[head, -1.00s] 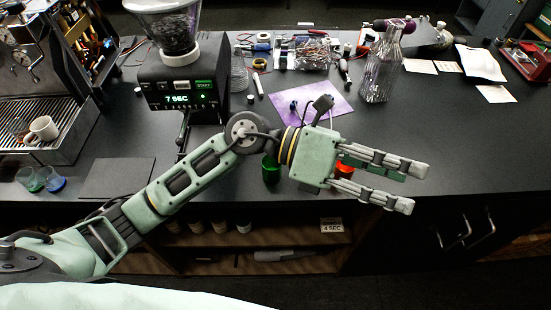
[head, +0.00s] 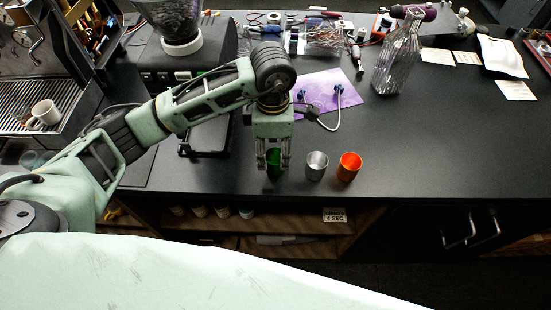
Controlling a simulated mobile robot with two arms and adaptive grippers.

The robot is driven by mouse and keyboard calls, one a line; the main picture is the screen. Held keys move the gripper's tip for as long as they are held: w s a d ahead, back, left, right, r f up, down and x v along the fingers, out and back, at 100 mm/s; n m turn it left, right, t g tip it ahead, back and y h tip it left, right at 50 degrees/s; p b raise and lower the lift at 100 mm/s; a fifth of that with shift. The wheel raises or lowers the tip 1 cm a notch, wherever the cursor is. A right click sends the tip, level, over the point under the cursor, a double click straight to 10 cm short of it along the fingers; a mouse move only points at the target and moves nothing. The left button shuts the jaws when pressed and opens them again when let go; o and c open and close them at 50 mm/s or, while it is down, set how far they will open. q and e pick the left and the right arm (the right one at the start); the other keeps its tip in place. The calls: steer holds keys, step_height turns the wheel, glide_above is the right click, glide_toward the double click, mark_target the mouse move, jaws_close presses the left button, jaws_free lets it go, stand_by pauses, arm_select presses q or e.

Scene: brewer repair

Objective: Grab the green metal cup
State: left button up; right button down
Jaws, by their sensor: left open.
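The green metal cup (head: 273,163) stands on the dark counter near its front edge, at the left end of a row of three small metal cups. My left gripper (head: 272,167) points down at it, with its fingers open and one at each side of the cup in the picture. The gripper partly hides the cup, and I cannot tell whether the fingers touch it. My right gripper is not in view.
A silver cup (head: 316,165) and an orange cup (head: 349,166) stand just right of the green one. A purple mat (head: 335,92) lies behind, and a clear glass bottle (head: 397,58) stands farther back. The counter (head: 440,140) to the right is clear.

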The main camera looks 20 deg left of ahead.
mark_target(275, 158)
arm_select(q)
steer(key=shift+d+f+p, duration=0.15)
steer(key=shift+f+p, duration=0.2)
steer(key=shift+f, duration=0.65)
steer(key=shift+d+f+p, duration=0.1)
steer(key=shift+f+p, duration=0.25)
steer(key=shift+f, duration=0.6)
steer(key=shift+c, duration=0.5)
steer(key=c, duration=1.1)
